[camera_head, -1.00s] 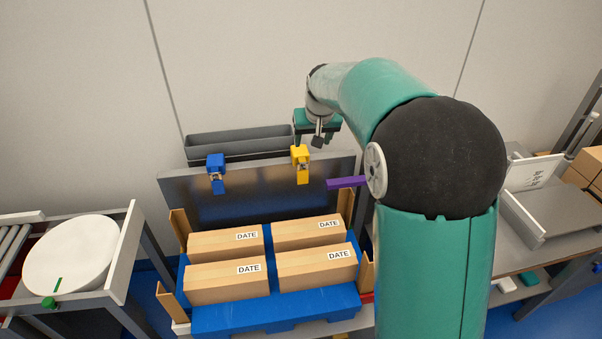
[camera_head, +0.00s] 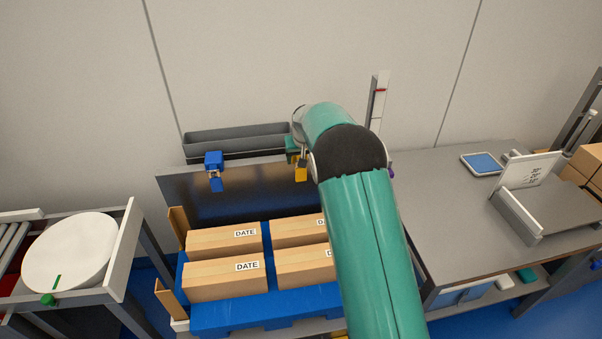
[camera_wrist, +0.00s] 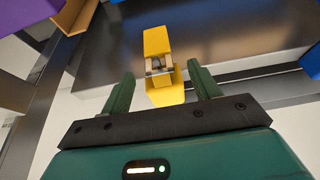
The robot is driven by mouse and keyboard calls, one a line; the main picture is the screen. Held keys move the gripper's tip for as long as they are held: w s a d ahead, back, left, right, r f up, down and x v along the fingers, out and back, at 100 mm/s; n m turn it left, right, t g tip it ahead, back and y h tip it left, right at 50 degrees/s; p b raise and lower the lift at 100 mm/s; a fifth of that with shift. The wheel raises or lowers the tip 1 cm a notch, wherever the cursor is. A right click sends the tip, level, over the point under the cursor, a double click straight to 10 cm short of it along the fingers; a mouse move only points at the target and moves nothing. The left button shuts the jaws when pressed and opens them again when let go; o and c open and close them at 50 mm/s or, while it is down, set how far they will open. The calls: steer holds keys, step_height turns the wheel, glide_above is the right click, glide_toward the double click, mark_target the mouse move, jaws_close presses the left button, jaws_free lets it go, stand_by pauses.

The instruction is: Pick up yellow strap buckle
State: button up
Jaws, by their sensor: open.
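The yellow strap buckle (camera_head: 301,171) hangs at the upper edge of the dark panel behind the cartons, partly hidden by my arm in the head view. In the wrist view the yellow strap buckle (camera_wrist: 158,45) shows its metal clasp and lies ahead of my gripper (camera_wrist: 162,82), in line with the gap between the fingers. The two green fingers are apart, one on each side of the buckle's near end. Whether they touch it I cannot tell. In the head view my gripper (camera_head: 292,150) is mostly hidden behind my arm.
A blue buckle (camera_head: 214,171) hangs left of the yellow one on the dark panel (camera_head: 250,200). A grey trough (camera_head: 235,140) runs behind. Cartons marked DATE (camera_head: 225,280) sit on a blue pallet (camera_head: 240,315) below. A grey bench (camera_head: 450,220) stands at right.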

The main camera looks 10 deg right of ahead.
steer(key=shift+x, duration=2.7)
steer(key=shift+s+d, duration=0.1)
steer(key=shift+s, duration=0.1)
steer(key=c, duration=1.1)
steer(key=shift+r, duration=0.6)
steer(key=shift+s+r, duration=0.2)
steer(key=s, duration=1.8)
steer(key=shift+f, duration=0.1)
